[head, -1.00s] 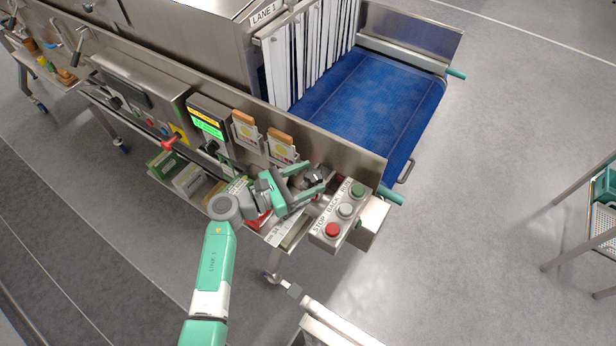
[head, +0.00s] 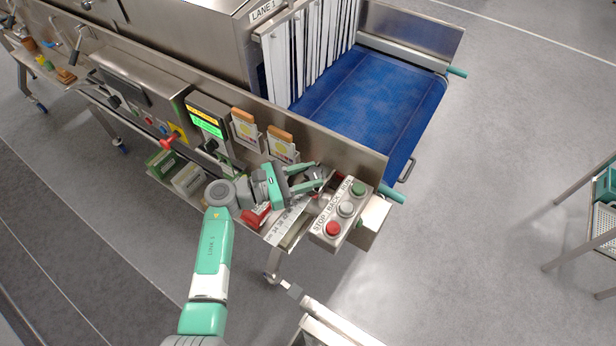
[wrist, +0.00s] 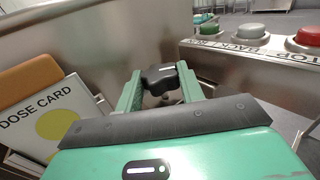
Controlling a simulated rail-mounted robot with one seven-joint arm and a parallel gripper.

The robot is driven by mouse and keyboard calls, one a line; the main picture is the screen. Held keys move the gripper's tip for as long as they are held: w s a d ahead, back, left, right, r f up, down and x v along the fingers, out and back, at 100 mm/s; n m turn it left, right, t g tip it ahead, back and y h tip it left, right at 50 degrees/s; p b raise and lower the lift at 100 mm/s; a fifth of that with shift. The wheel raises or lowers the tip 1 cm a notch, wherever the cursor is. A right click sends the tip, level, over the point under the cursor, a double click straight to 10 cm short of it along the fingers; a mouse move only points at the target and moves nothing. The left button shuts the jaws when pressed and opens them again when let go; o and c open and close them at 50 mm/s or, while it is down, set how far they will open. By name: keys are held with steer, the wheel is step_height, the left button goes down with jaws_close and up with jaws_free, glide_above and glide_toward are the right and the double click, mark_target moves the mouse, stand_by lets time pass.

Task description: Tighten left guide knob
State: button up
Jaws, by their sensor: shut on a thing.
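The black guide knob (wrist: 160,77), lobed with a white line on its face, stands at the metal side wall in the wrist view. My gripper (wrist: 161,80) has its two green fingers on either side of the knob and is shut on it. In the head view my gripper (head: 318,180) reaches to the wall just left of the button box. There the knob is mostly hidden by the fingers.
A button box (head: 340,212) with green, grey and red buttons sits close to the right of my gripper. Dose cards (head: 281,145) in holders are on the wall to its left. A blue conveyor belt (head: 370,90) lies behind the wall. A lower shelf holds a red item (head: 256,216).

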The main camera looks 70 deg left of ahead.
steer(key=m+h+b, duration=0.1)
steer(key=m+h, duration=0.1)
steer(key=h, duration=0.1)
steer(key=h+b, duration=0.1)
steer(key=shift+a+f+m+g+b, duration=0.15)
steer(key=shift+a+m+g+b, duration=0.15)
steer(key=shift+m+b, duration=0.1)
steer(key=shift+w+m+g+h+b, duration=0.1)
steer(key=shift+m+g+h+b, duration=0.4)
steer(key=shift+m+h+b, duration=0.65)
steer(key=shift+h, duration=0.45)
steer(key=o, duration=1)
